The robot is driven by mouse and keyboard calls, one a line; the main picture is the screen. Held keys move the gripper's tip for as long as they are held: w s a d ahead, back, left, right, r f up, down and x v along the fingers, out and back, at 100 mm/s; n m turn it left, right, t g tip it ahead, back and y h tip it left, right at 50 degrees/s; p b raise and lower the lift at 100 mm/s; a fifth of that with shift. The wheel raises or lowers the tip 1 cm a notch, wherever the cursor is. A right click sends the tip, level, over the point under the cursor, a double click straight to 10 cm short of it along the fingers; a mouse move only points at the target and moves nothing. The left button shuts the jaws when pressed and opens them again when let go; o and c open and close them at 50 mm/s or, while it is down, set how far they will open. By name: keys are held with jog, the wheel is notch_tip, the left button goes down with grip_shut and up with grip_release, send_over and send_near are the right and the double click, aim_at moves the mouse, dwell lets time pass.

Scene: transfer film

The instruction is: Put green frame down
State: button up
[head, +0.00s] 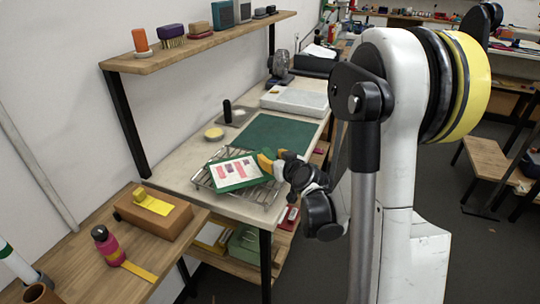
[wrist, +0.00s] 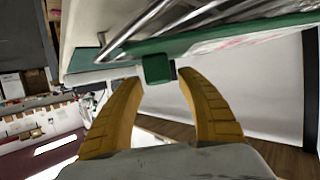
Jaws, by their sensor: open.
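The green frame (head: 240,184) holds a white sheet with pink and red patches. In the head view it lies on a wire rack (head: 271,198) at the front of the light worktable. My gripper (head: 268,160) is at the frame's right edge, with yellow fingers. In the wrist view the fingers (wrist: 156,84) are spread apart. A green tab of the frame (wrist: 156,68) shows between the fingertips, with a gap on both sides. The wire rack's bars (wrist: 150,28) show just beyond it.
A green mat (head: 266,134) lies behind the rack, and a pale round tub (head: 214,133) stands to its left. A wooden side table (head: 125,238) at the front left bears a brown block (head: 153,214) and a pink bottle (head: 108,245). A shelf (head: 190,48) hangs above.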

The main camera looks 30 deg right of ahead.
jog(key=p+v, duration=0.2)
jog(key=v, duration=0.8)
jog(key=s+a+r+n+g+y, duration=0.1)
jog(key=s+a+r+g+y, duration=0.2)
jog(key=a, duration=0.9)
jog(key=s+a+g, duration=0.2)
jog(key=s, duration=0.5)
jog(key=s+a+r+g+h, duration=0.1)
jog(key=s+a+g, duration=0.1)
jog(key=s, duration=0.5)
jog(key=shift+s+a+r+h, duration=0.2)
jog(key=shift+a+r+h, duration=0.1)
jog(key=shift+a, duration=0.5)
